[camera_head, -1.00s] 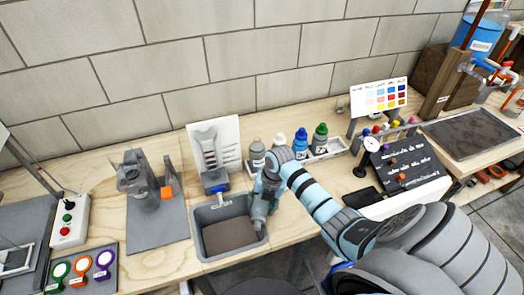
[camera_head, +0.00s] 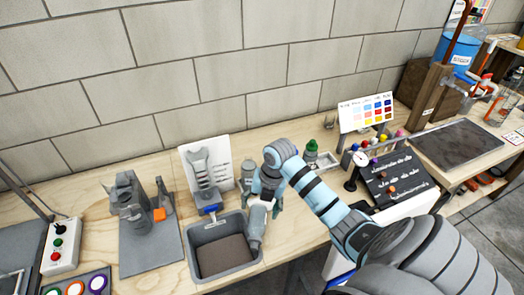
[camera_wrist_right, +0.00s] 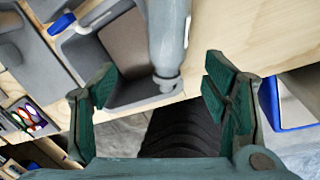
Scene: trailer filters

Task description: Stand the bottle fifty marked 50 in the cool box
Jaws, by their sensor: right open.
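My right gripper (camera_head: 264,210) is open beside the right rim of the grey basin; its spread green-padded fingers show in the wrist view (camera_wrist_right: 158,88). A grey cylinder (camera_wrist_right: 168,40) reaches down between the fingers in that view, apart from both pads; I cannot tell what it is. No 50 mark can be read. A blue-edged pale box (camera_wrist_right: 268,105), perhaps the cool box, is partly in view at right. My left gripper is not in view.
The grey basin (camera_head: 192,268) has a brown floor. A grey stand (camera_head: 135,210) is left, a black board (camera_head: 392,180) right.

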